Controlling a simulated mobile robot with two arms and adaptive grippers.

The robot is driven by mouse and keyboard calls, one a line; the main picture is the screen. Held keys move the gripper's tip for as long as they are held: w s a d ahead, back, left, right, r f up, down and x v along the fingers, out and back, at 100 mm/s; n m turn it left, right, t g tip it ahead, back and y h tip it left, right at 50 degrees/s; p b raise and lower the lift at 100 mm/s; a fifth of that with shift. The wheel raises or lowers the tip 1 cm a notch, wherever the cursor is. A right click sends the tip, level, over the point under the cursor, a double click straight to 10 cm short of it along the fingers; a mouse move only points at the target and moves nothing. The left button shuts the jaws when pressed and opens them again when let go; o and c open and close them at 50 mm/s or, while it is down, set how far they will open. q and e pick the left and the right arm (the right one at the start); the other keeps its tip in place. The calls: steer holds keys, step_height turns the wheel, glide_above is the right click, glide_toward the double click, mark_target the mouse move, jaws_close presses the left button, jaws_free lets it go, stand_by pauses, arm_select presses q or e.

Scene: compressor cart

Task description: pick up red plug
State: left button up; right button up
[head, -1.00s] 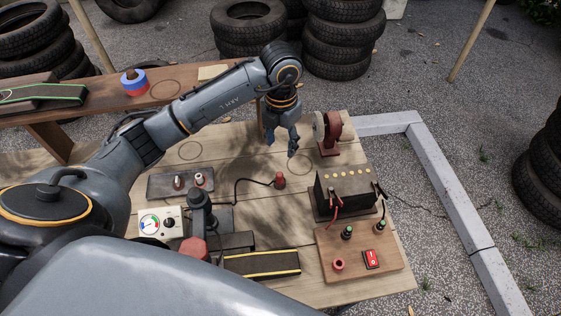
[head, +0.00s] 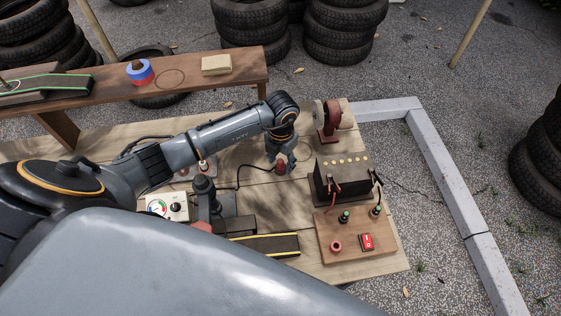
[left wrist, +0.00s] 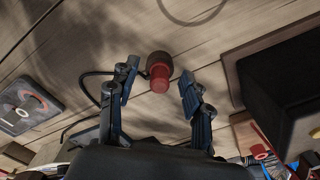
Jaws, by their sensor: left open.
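The red plug (head: 281,168) stands on the wooden table with a black cable running left from it. It also shows in the left wrist view (left wrist: 159,77), its red end towards the camera and a dark body behind. My left gripper (head: 283,159) is open and points down, close above the plug and partly covering it in the head view. In the left wrist view the plug lies between the two spread fingers (left wrist: 159,73), with a gap on each side; how far the tips are above the table is hard to tell. My right gripper is not in view.
A board (head: 345,253) with a red switch (head: 367,241) lies in front. A red-brown wheel stand (head: 328,121) is behind. A meter (head: 163,207) is at left.

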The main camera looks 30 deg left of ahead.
arm_select(q)
steer(key=shift+f, duration=0.1)
jaws_close()
steer(key=shift+w, duration=0.1)
